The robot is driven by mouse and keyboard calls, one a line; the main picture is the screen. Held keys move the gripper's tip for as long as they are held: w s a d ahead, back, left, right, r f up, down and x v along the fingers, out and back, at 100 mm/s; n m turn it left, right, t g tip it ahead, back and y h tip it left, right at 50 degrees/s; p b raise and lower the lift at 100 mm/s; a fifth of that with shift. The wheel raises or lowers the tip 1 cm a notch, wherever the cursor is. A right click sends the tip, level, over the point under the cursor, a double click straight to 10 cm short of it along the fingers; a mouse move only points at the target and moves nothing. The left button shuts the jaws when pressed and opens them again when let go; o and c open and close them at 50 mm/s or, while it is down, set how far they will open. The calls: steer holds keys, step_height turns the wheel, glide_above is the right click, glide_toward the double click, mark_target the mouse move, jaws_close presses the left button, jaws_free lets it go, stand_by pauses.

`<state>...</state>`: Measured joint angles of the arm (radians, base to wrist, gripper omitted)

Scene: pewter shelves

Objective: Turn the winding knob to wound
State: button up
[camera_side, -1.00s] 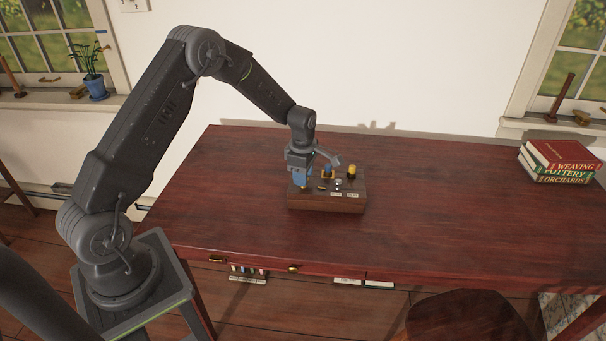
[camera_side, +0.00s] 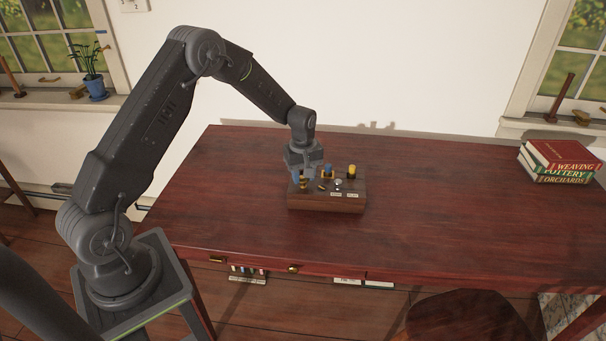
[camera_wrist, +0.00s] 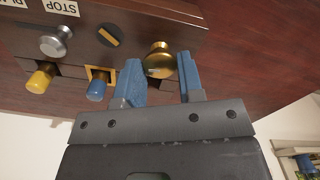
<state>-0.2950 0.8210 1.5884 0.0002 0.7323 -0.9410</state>
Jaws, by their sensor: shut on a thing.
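The winding knob, a round brass knob (camera_wrist: 159,58), sits at one end of the dark wooden box (camera_side: 325,203). In the wrist view it lies between the two blue fingers of my gripper (camera_wrist: 158,70), which is shut on it. In the side view my gripper (camera_side: 304,183) comes down over the box's left end, where a bit of brass shows low between the fingers. Next to the knob is a small dark dial with an orange line (camera_wrist: 109,36). I cannot read any wound mark.
The box also bears a silver knob (camera_wrist: 57,41), a yellow-capped control (camera_wrist: 40,78) and a blue one in an orange frame (camera_wrist: 96,89). A STOP label (camera_wrist: 61,6) is by the silver knob. Books (camera_side: 560,162) lie far right on the red-brown table (camera_side: 450,215); the table between is clear.

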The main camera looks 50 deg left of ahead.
steer(key=m, duration=0.4)
steer(key=shift+m, duration=0.3)
steer(key=m, duration=0.5)
steer(key=shift+m, duration=0.3)
steer(key=m, duration=0.9)
steer(key=shift+m, duration=0.4)
steer(key=o, duration=0.9)
steer(key=shift+r, duration=0.15)
steer(key=shift+r, duration=6.8)
